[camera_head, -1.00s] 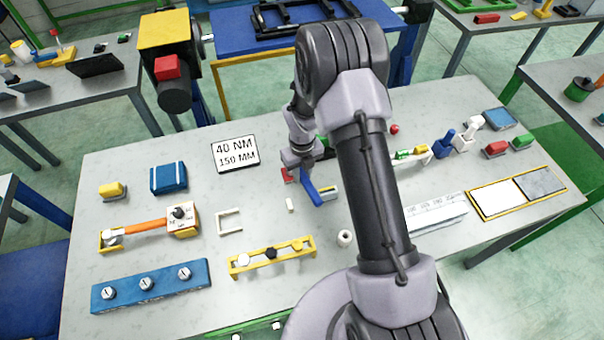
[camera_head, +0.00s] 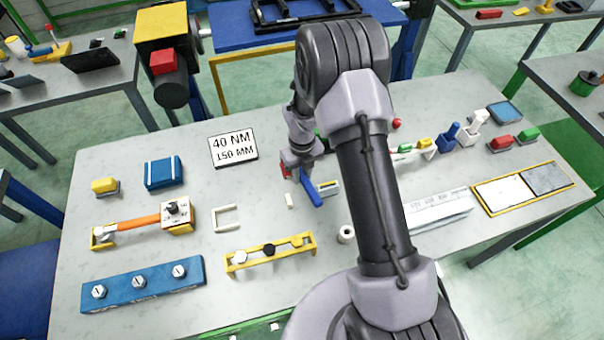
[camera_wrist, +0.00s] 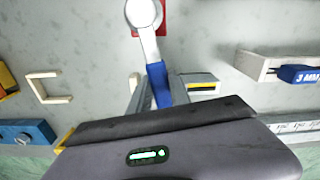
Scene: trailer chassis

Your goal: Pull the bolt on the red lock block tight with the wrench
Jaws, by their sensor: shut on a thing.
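The wrench has a blue handle (camera_head: 311,188) and a silver ring head (camera_wrist: 143,13). In the wrist view its handle (camera_wrist: 157,80) runs down from the head towards my gripper (camera_wrist: 157,92). The head covers the bolt, so the bolt is hidden. The red lock block (camera_wrist: 163,18) shows at the edges of the head, and part of it shows left of my wrist in the head view (camera_head: 288,169). My gripper is shut on the blue handle, low over the table. My arm partly hides it in the head view.
A grey block with a yellow strip (camera_wrist: 200,84) stands close right of the handle. A yellow rack (camera_head: 270,253), a white ring (camera_head: 346,233) and a white frame (camera_head: 226,218) are nearby. A sign (camera_head: 232,147) reads 40 NM, 150 MM.

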